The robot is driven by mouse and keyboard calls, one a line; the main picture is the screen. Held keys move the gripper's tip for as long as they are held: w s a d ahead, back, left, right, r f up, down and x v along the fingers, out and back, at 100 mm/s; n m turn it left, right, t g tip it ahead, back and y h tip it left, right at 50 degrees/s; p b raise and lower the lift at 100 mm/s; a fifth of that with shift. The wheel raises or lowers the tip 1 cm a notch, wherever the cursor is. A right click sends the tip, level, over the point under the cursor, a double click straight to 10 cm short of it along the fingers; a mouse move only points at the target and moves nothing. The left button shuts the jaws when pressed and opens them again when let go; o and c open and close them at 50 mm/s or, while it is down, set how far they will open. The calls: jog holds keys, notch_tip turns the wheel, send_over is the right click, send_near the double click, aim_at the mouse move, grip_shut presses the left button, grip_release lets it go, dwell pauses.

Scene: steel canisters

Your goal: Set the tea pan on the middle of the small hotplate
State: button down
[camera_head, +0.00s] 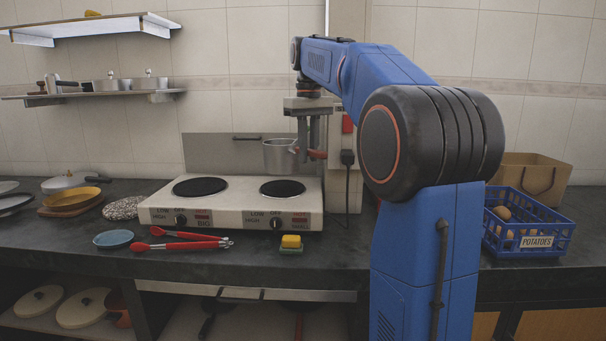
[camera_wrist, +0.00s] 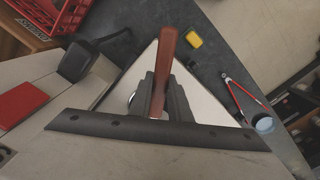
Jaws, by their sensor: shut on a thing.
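The tea pan (camera_head: 278,157) is a small steel pot. In the head view it is upright, seen just above the rear of the small hotplate (camera_head: 282,189), the black disc at the right of the cooker. I cannot tell its exact height or whether it touches anything. My gripper (camera_head: 312,150) is to the right of the pan and shut on its red-brown handle, which shows between the fingers (camera_wrist: 154,95) in the wrist view. The pan's body is mostly hidden in the wrist view.
The large hotplate (camera_head: 200,187) is bare at left. A yellow sponge (camera_head: 291,241), red tongs (camera_head: 185,240) and a blue dish (camera_head: 113,239) lie in front of the cooker. A black plug (camera_head: 347,158) is on the wall nearby. A blue potato crate (camera_head: 530,222) stands at right.

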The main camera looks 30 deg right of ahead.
jog(key=shift+f, duration=2.85)
jog(key=c, duration=1.6)
grip_release()
jog(key=shift+c, duration=0.2)
notch_tip(320, 180, up, 12)
jog(key=shift+r, duration=0.1)
